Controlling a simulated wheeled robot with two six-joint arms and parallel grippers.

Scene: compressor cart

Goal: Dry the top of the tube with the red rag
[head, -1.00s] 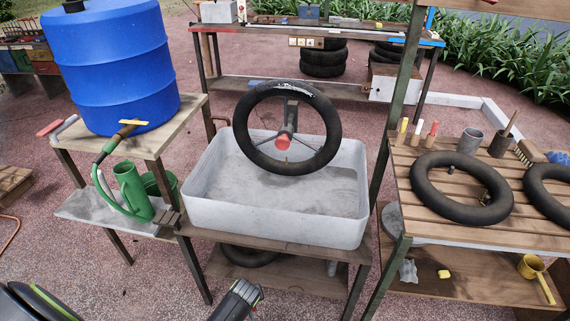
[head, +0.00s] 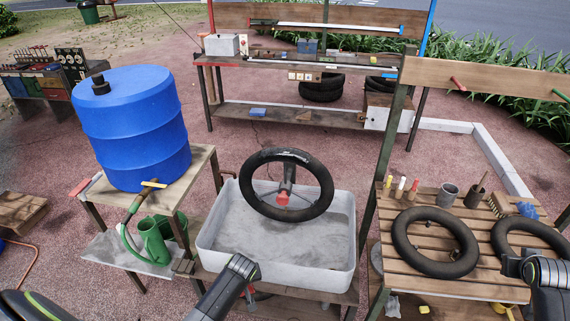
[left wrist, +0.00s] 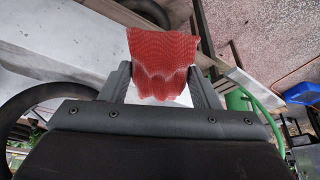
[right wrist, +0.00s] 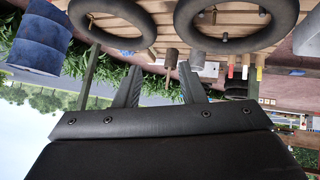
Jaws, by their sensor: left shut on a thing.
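A black tube (head: 248,187) stands upright on a holder with a red hub over the grey wash basin (head: 344,247). Its top faces up, clear of my grippers. My left gripper (left wrist: 160,78) is shut on the red rag (left wrist: 160,60), which hangs crumpled between the fingers. In the head view my left arm reaches to the basin's front edge, below the tube, and a bit of red shows beside it. My right gripper (right wrist: 160,83) is open and empty near the slatted bench at the right.
A blue barrel (head: 133,130) and green watering can (head: 153,240) stand on the left stand. The slatted bench (head: 390,270) holds two more tubes, cups, brushes and coloured markers. A post (head: 382,150) rises between basin and bench. The space above the basin's left side is free.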

